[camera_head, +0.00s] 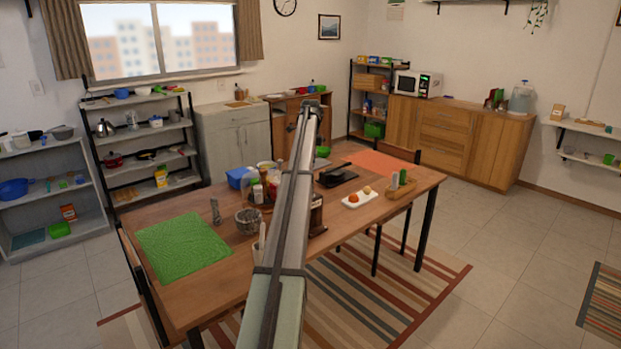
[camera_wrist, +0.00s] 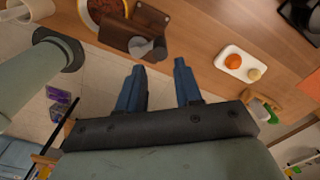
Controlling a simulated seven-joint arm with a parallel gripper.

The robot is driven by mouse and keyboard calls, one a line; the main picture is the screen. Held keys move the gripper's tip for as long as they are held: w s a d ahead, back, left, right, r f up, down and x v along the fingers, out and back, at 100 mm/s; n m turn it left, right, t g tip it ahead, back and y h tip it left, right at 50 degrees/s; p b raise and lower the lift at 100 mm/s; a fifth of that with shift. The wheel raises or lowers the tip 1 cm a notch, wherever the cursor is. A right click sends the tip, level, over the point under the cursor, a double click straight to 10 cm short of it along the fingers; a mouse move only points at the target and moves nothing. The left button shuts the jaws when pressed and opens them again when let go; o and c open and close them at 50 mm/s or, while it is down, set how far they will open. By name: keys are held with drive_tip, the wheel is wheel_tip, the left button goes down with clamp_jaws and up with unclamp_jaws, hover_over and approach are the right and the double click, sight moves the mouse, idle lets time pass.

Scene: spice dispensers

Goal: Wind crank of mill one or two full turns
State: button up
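A dark brown wooden box-like object, which looks like the mill (camera_head: 317,215), stands near the front edge of the table, partly hidden behind my arm in the head view. In the wrist view the brown mill (camera_wrist: 120,32) shows at the top, with a grey rounded part on its side. I cannot clearly make out its crank. My gripper (camera_wrist: 159,66) has its two blue fingers apart with nothing between them. The mill lies beyond the fingertips, slightly left, and they appear apart from it. In the head view I cannot make out my gripper.
A white tray (camera_head: 359,199) with small round foods sits right of the mill. A wooden caddy (camera_head: 397,195) stands beside it. A wire basket (camera_head: 248,221), jars and a blue box stand left of my arm. A green mat (camera_head: 183,248) covers the table's left end.

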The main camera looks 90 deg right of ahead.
wheel_tip(320, 180, down, 8)
drive_tip(key=shift+r, duration=0.2)
idle(0.3)
clamp_jaws()
